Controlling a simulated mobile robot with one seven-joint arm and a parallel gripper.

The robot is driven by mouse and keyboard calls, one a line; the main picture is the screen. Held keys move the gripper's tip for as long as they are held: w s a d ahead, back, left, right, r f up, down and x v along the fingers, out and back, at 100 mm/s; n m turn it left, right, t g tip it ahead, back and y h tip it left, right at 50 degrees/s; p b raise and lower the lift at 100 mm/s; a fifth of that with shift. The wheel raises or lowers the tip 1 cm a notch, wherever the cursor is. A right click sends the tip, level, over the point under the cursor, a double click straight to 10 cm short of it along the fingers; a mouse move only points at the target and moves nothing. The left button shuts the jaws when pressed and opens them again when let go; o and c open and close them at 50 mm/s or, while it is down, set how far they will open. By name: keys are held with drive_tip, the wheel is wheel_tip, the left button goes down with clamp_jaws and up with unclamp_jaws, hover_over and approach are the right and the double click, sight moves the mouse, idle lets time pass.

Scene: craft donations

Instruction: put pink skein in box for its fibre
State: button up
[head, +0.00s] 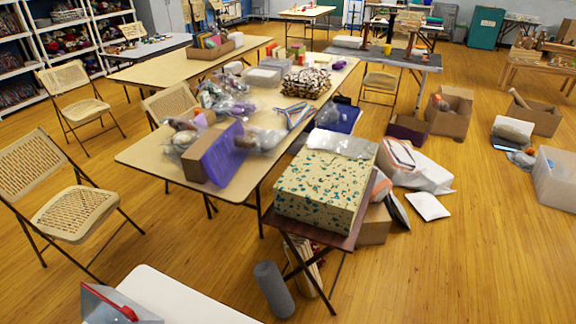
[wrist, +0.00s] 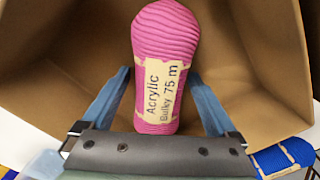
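The pink skein (wrist: 165,40) shows in the wrist view, with a cream label reading Acrylic, Bulky, 75 m. The blue fingers of my gripper (wrist: 161,80) press close on both its sides, so it looks gripped. The skein points away from my palm, over or inside an open brown cardboard box (wrist: 262,55); I cannot tell how deep it is. The box walls fill most of the wrist view, and no label on the box shows. I cannot make out the pink skein or my gripper in the head view.
A blue skein (wrist: 272,160) with a cream label lies outside the box at lower right in the wrist view. In the head view, a long cluttered table (head: 140,155), a floral box (head: 320,190) on a small stand and folding chairs (head: 75,215) surround open wooden floor.

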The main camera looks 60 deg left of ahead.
drive_tip(key=shift+r, duration=0.1)
wheel_tip(320, 180, up, 12)
drive_tip(key=shift+r+p, duration=0.1)
drive_tip(key=shift+p, duration=0.55)
